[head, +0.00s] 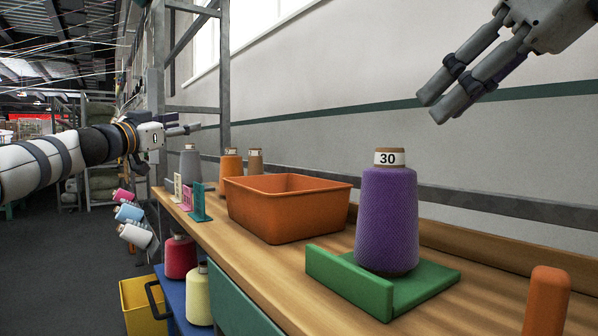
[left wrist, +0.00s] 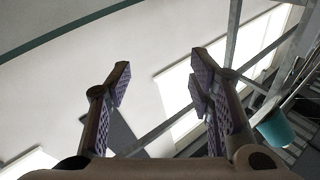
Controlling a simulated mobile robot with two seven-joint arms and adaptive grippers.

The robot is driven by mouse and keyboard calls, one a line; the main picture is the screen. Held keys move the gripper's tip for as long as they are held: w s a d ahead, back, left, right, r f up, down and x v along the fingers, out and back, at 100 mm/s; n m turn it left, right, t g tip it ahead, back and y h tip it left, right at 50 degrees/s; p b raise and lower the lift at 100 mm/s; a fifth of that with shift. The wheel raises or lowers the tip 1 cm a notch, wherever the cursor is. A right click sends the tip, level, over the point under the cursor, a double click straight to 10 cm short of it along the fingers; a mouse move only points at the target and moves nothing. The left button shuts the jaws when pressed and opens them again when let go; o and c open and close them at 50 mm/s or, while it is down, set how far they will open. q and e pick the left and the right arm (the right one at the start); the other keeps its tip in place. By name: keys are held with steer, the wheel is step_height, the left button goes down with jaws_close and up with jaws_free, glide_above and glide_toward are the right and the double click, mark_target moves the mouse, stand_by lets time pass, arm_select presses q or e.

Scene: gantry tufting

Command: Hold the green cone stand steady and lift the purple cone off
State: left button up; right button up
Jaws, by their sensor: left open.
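The purple cone (head: 386,222) stands upright on the green cone stand (head: 350,284), with a tube top labelled 30. The stand has a flat base and a raised lip on its front left side, and sits on the wooden bench. My left gripper (head: 190,129) is at the far left, well away from the cone and above the bench's far end. It is open and empty in the left wrist view (left wrist: 160,68). My right gripper (head: 434,108) is in the air above and right of the cone, not touching it; its finger gap is unclear.
An orange bin (head: 290,214) stands left of the stand on the wooden bench (head: 250,262). Several cones and small coloured stands are behind it. An orange post (head: 546,302) rises at the front right. A wall runs along the bench's back.

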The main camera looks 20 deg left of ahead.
arm_select(q)
steer(key=s+d+r+m+g+h, duration=0.1)
steer(key=d+r+m+g+h, duration=0.25)
steer(key=d+m+h, duration=0.75)
steer(key=m+g+y, duration=1.1)
steer(key=g+y, duration=0.1)
steer(key=g, duration=0.3)
glide_above(316, 248)
steer(key=s+a, duration=0.2)
step_height(316, 248, down, 12)
steer(key=r, duration=0.1)
steer(key=shift+t, duration=0.25)
steer(key=x, duration=1.2)
steer(key=shift+d, duration=0.3)
jaws_close()
